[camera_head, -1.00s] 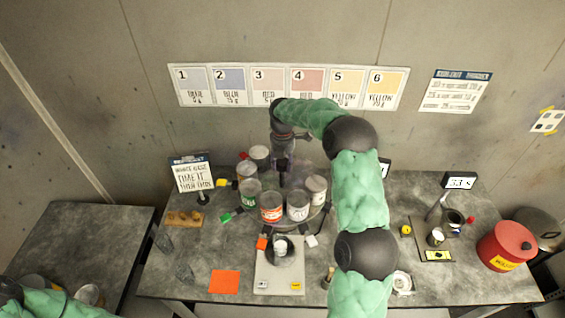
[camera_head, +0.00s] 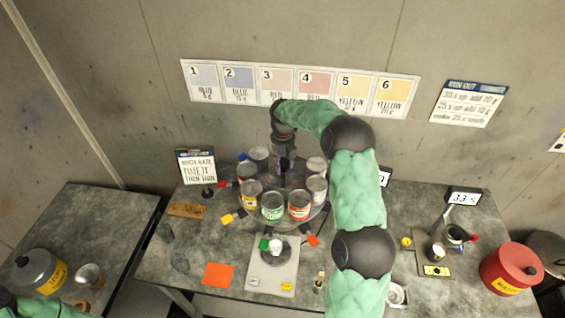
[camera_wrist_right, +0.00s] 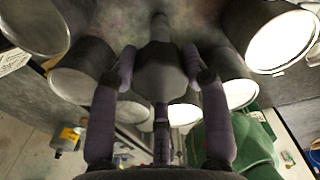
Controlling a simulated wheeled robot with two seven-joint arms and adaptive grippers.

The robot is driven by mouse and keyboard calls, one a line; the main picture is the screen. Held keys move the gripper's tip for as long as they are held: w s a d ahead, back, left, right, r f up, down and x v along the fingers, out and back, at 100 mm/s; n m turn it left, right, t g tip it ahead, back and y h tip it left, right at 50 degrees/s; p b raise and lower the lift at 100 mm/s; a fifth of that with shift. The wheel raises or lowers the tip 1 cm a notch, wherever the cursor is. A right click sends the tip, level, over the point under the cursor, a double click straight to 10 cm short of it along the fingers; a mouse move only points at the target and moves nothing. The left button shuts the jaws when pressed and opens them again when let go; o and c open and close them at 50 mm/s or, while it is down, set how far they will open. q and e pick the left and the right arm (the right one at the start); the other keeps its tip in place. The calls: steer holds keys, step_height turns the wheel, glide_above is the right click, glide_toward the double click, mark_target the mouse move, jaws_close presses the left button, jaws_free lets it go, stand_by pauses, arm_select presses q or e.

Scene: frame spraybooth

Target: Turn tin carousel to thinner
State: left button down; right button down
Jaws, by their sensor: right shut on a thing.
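The tin carousel (camera_head: 283,222) stands at the back middle of the grey bench, with several open tins around its rim. A green-labelled tin (camera_head: 272,207) and a red-labelled tin (camera_head: 299,205) face the front; a yellow-labelled tin (camera_head: 250,193) is left of them. Coloured tabs stick out around the rim. I cannot read which tin is thinner. My right gripper (camera_head: 283,166) comes down over the carousel's centre. In the right wrist view, its fingers (camera_wrist_right: 158,68) are shut around the dark central knob (camera_wrist_right: 160,78), with tins on both sides. My left gripper is out of view.
A pale scale (camera_head: 270,280) with a small cup on it stands in front of the carousel. An orange square (camera_head: 218,274) lies to its left. A red pot (camera_head: 510,268) is at the far right. A sign (camera_head: 197,167) stands at the back left.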

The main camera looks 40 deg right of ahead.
steer(key=shift+s+a+f+n, duration=0.15)
steer(key=shift+n, duration=0.35)
steer(key=c, duration=0.6)
jaws_free()
steer(key=shift+r, duration=0.35)
step_height(320, 180, up, 12)
steer(key=shift+f, duration=0.25)
steer(key=shift+f, duration=0.1)
